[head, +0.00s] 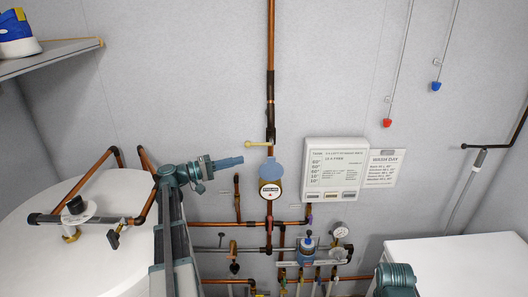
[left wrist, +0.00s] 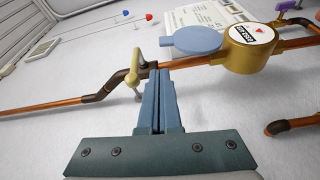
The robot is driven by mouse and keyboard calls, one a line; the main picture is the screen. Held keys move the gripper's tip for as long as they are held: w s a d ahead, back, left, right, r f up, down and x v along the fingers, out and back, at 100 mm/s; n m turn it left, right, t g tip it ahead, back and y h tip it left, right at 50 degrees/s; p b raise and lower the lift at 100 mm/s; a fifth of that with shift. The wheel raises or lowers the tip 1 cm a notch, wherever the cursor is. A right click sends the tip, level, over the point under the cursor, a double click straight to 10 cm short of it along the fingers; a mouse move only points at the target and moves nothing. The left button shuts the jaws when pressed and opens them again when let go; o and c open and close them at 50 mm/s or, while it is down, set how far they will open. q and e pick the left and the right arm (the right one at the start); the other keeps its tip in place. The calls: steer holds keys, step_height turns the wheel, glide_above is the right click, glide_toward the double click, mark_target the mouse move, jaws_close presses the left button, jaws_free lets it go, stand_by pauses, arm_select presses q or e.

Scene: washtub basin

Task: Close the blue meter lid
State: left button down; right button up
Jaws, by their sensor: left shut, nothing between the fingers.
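The brass water meter (head: 270,189) sits on the vertical copper pipe, with a white and black label on its face. It also shows in the left wrist view (left wrist: 250,52). Its round blue lid (head: 267,170) stands open above the face, swung away from it; it shows in the left wrist view too (left wrist: 196,40). My left gripper (head: 240,160) is shut and empty, to the left of the lid in the head view. In the left wrist view its blue fingertips (left wrist: 159,72) are together, near the pipe and the lid's edge, with no clear contact. My right gripper is out of view.
A yellow-handled valve (head: 259,144) sits on the pipe just above the lid. A white notice panel (head: 335,150) is on the wall to the right. Pipes, a gauge (head: 340,230) and a blue-topped valve (head: 308,243) lie below. A white round tank (head: 110,260) stands at left.

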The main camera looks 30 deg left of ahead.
mark_target(264, 165)
arm_select(q)
steer(key=x, duration=1)
steer(key=shift+d, duration=0.1)
steer(key=shift+d+f, duration=0.1)
